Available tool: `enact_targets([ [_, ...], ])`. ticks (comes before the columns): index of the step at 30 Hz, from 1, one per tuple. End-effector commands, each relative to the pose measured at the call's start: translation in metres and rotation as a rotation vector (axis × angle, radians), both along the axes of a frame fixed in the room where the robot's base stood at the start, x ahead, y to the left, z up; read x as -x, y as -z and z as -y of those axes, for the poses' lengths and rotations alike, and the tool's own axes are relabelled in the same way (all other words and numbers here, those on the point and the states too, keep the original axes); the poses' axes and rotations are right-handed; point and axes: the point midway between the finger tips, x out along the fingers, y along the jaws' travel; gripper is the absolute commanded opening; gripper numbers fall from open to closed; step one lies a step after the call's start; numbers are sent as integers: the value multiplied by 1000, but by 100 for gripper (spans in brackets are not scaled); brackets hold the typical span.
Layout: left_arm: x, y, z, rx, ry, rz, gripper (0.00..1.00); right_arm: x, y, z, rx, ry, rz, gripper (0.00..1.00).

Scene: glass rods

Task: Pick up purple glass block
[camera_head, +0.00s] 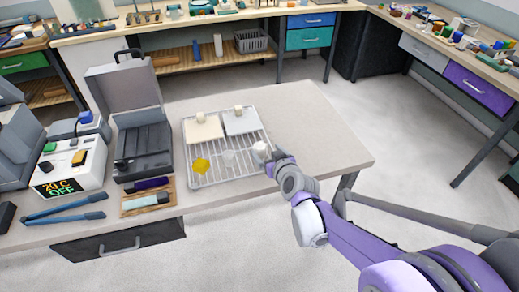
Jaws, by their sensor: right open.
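A dark purple bar (152,183), which looks like the purple glass block, lies on a small wooden tray (129,207). A pale grey-blue bar (147,201) lies in front of it on the same tray. My right gripper (262,152) is over the right edge of a wire rack, well to the right of the purple bar. It is open; a whitish shape at its tip is too small to make out. My left gripper is out of view.
The wire rack (214,178) holds two pale plates, a yellow piece (201,165) and a clear piece (228,157). An open grey case (140,150) stands behind the tray. A heater reading "20 C OFF" (68,172) and blue-handled tongs (65,213) are left. The table's right end is clear.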

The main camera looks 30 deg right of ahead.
Motion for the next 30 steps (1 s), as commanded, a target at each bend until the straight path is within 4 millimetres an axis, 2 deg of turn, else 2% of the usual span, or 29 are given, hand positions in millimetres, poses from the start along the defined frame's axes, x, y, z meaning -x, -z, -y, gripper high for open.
enact_targets([
  [9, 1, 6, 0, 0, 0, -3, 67, -42, 18, 9, 2, 4, 5, 91],
  [16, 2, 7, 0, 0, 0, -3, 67, -56, 26, 9, 1, 2, 4, 91],
  [24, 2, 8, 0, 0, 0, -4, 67, -88, 44, 11, 2, 3, 4, 91],
  [30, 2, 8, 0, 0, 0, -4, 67, -94, 47, 12, 2, 3, 4, 91],
])
